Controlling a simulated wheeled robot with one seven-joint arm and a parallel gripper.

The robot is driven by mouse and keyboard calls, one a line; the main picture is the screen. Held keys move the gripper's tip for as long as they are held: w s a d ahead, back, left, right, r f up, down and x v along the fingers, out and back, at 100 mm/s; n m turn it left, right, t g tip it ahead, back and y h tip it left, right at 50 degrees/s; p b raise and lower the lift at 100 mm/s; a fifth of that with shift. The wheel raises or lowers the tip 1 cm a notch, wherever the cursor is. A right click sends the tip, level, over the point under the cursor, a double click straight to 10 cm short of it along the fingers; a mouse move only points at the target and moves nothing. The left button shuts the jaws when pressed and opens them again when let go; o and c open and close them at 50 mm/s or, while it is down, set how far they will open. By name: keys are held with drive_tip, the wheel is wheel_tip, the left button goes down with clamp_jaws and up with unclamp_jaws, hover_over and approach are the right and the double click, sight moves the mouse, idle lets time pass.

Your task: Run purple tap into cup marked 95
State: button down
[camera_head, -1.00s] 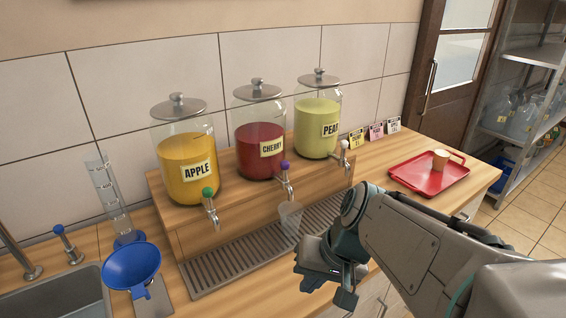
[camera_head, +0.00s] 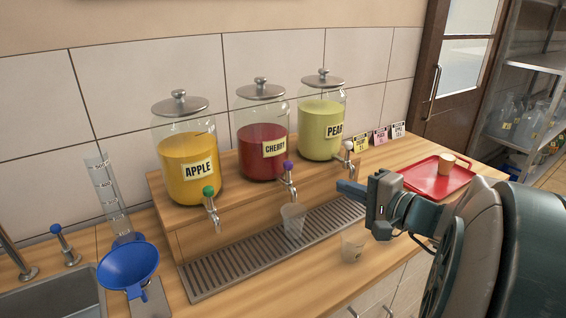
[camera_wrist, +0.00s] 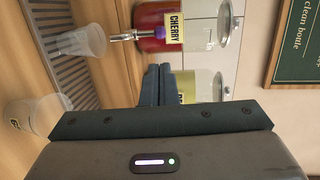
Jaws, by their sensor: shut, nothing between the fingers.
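The purple tap (camera_head: 288,170) is on the cherry jar (camera_head: 263,150), which holds dark red liquid. A clear cup (camera_head: 293,220) stands on the drip grate below its spout and looks empty; it also shows in the wrist view (camera_wrist: 82,41). A second clear cup (camera_head: 353,246) stands on the counter in front of the grate. It bears a small mark, too small to read, and also shows in the wrist view (camera_wrist: 42,114). My gripper (camera_head: 343,187) is shut and empty, right of the purple tap and apart from it. Its fingers are together in the wrist view (camera_wrist: 157,70).
An apple jar (camera_head: 188,160) with a green tap (camera_head: 209,192) is on the left, a pear jar (camera_head: 321,125) on the right. A blue funnel (camera_head: 128,268) and sink are at left.

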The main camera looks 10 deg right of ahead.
sight(292, 166)
drive_tip(key=shift+a, duration=0.1)
drive_tip(key=p+x, duration=0.3)
drive_tip(key=x, duration=1.1)
drive_tip(key=shift+r, duration=0.1)
